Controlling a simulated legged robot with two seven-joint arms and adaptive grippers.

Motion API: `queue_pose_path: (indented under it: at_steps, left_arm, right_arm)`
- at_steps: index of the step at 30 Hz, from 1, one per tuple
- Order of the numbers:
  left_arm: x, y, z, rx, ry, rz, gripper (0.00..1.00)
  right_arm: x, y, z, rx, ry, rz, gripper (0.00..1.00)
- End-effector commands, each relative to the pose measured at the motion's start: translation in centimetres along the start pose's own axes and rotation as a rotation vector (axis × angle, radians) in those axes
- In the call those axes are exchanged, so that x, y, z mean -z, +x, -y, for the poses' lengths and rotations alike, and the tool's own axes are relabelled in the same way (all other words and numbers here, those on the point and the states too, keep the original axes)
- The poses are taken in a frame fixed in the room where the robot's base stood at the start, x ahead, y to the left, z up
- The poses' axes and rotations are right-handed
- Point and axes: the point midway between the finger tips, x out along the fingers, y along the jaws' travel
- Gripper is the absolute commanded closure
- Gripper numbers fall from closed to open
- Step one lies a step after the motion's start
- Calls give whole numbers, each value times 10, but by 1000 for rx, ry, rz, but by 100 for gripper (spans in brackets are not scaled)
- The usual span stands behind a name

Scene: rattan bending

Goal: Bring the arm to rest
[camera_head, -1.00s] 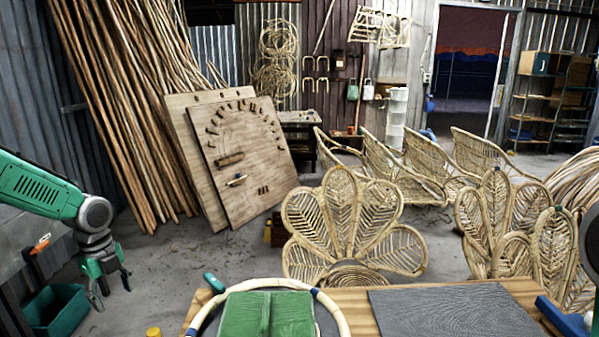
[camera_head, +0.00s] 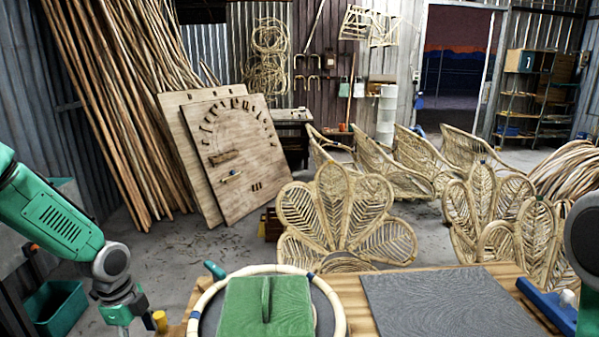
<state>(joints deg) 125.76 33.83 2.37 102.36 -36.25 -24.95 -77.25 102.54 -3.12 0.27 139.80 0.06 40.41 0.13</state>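My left arm comes in from the left, and my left gripper (camera_head: 124,318) points down at the bottom edge, left of the workbench (camera_head: 388,306). Its fingertips are cut off by the frame, so I cannot tell whether it is open or what it holds. My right arm shows only as a dark joint at the right edge. My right gripper is out of view.
On the bench are a pale ring (camera_head: 336,300) around a green block with a handle (camera_head: 240,308), a grey mat (camera_head: 440,300) and a blue tool (camera_head: 545,305). A green bin (camera_head: 55,308) stands at left. Rattan chairs (camera_head: 345,215) stand behind the bench.

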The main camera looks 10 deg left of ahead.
Motion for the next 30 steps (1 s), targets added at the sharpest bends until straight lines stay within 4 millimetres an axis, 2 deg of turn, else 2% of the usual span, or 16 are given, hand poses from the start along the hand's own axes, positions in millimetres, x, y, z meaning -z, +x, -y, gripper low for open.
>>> queue_pose_path:
  at_steps: [5,8,10,12,15,21,24,30]
  left_arm:
    - [51,49,-49,-30,-262,-47,47]
    - [83,82,-99,-56,-515,-59,47]
    - [99,101,-140,-66,-722,-47,47]
    - [107,114,-177,-64,-913,-23,47]
    - [109,121,-224,-39,-1144,21,47]
    - [97,115,-300,64,-1501,118,47]
    - [95,144,-289,78,-1499,98,47]
    - [94,189,-283,87,-1473,89,47]
  right_arm:
    - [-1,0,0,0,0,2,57]
    - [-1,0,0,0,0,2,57]
    - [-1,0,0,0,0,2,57]
    - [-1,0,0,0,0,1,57]
    - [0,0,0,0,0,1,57]
    - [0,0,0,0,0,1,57]
    - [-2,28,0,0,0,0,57]
    - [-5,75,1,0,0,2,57]
